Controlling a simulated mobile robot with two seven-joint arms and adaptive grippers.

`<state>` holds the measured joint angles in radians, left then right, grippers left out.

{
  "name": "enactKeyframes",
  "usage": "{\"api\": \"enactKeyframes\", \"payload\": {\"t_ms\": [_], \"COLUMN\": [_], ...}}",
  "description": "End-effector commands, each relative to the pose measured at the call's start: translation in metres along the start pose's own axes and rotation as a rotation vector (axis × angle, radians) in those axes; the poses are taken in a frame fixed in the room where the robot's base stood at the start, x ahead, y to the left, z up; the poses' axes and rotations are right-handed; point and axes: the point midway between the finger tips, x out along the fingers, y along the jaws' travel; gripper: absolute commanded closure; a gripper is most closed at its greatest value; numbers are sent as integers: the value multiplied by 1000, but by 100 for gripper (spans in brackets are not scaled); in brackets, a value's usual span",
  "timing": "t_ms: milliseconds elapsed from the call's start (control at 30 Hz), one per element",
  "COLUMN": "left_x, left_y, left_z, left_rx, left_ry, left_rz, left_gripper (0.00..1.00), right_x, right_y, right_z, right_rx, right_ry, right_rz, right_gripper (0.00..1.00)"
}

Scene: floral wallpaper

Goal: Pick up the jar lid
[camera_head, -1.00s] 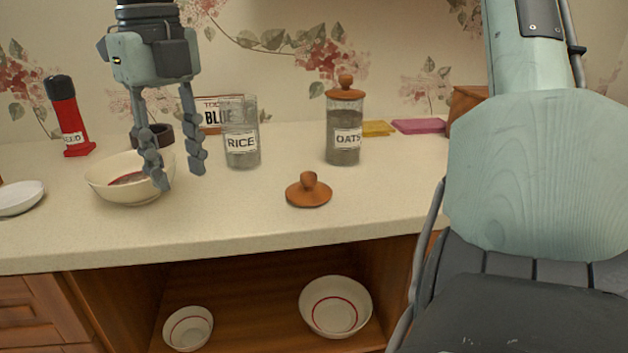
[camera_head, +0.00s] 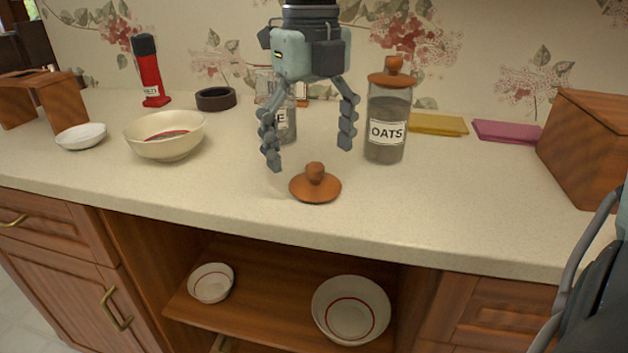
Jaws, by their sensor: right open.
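The loose jar lid (camera_head: 315,188), a brown wooden disc with a round knob, lies knob up on the counter. My right gripper (camera_head: 309,155) hangs above it, open and empty, fingers pointing down on either side of a gap over the knob. The fingertips do not appear to touch the lid. Behind the gripper is a glass jar (camera_head: 287,126) without a visible lid, its label mostly hidden. The OATS jar (camera_head: 387,120) stands to the right with a similar lid (camera_head: 391,74) on it. My left gripper is not in view.
A cream bowl (camera_head: 165,146), a white dish (camera_head: 81,136), a dark ring-shaped dish (camera_head: 216,98) and a red bottle (camera_head: 150,72) stand to the left. Yellow (camera_head: 438,124) and pink (camera_head: 506,132) cloths and a wooden box (camera_head: 590,150) are to the right. The counter front (camera_head: 430,215) is clear.

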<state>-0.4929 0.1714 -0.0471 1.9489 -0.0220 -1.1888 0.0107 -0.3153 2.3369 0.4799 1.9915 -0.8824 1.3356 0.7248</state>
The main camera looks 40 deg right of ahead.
Motion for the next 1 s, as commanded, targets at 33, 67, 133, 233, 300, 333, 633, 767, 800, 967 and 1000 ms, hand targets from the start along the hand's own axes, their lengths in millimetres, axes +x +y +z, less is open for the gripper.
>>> {"api": "enactKeyframes", "payload": {"t_ms": [33, 67, 133, 233, 300, 333, 633, 767, 800, 967, 1000], "left_x": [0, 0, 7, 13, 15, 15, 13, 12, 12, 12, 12], "left_y": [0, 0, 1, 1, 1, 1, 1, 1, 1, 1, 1], "left_z": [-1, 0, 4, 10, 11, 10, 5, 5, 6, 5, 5], "left_rx": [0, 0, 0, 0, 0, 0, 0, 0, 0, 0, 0], "left_ry": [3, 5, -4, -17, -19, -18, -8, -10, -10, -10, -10], "left_rz": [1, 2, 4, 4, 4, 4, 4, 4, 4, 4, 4], "left_gripper": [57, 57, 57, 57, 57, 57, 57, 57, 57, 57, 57], "right_x": [9, 13, 24, 34, 38, 39, 39, 38, 38, 39, 39], "right_y": [0, -1, -1, -1, -1, -1, -1, -1, -1, -1, -1], "right_z": [-3, -4, -4, -4, -4, -3, -3, -3, -3, -4, -4], "right_rx": [-1, -2, -1, -1, -1, -1, 0, 0, 0, 0, 0], "right_ry": [7, 6, 6, 3, 2, 2, 1, 1, 1, 2, 3], "right_rz": [1, 1, 1, 0, 0, 0, 0, 0, 0, 0, 0], "right_gripper": [13, 13, 13, 13, 13, 13, 27, 43, 48, 68, 70]}}
